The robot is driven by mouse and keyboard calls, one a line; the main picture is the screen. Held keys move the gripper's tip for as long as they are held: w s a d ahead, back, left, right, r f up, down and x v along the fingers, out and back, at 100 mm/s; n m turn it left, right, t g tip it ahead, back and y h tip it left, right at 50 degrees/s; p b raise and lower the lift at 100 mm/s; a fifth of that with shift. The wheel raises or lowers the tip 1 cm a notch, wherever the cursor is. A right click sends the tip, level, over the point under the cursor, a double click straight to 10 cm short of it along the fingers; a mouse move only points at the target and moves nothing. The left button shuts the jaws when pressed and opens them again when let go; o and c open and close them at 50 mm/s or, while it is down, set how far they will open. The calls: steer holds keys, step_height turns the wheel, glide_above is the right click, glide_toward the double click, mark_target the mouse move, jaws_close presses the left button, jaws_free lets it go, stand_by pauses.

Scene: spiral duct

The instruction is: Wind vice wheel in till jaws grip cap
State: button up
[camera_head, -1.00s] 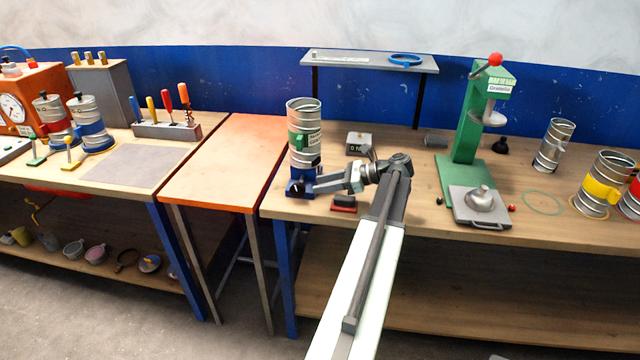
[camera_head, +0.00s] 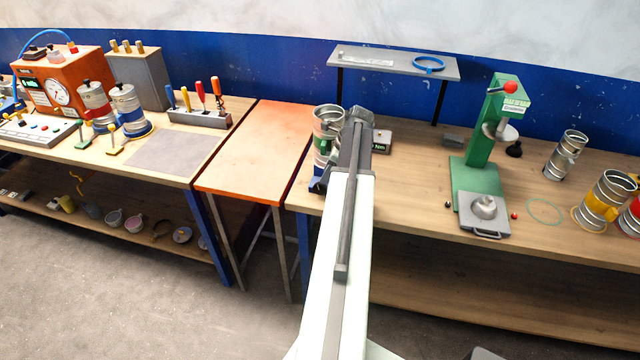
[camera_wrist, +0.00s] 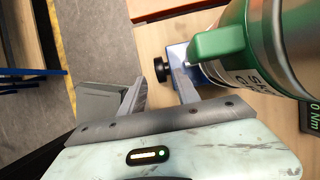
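The vice is blue (camera_wrist: 201,70) with a small black wheel (camera_wrist: 160,68) on its side in the wrist view. A metal duct piece with a green band and handle (camera_wrist: 236,40) stands upright at it, filling the upper right. My gripper (camera_wrist: 160,88) is open, its two fingers apart. The wheel shows just past the fingertips, between them, with no clear contact. In the head view the vice (camera_head: 319,184) and duct piece (camera_head: 324,140) are partly behind my arm, and my gripper is hidden. The jaws and the cap cannot be made out.
A grey box reading in Nm (camera_head: 381,142) stands right of my arm. A green press (camera_head: 478,160) is further right on the wooden bench (camera_head: 415,190). An orange table (camera_head: 262,150) adjoins on the left, its top bare.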

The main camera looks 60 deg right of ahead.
mark_target(320, 184)
steer(key=b+x, duration=0.5)
steer(key=x, duration=0.1)
steer(key=shift+f, duration=0.25)
steer(key=shift+w+f+b, duration=0.25)
steer(key=shift+b, duration=0.15)
steer(key=shift+r, duration=0.1)
jaws_close()
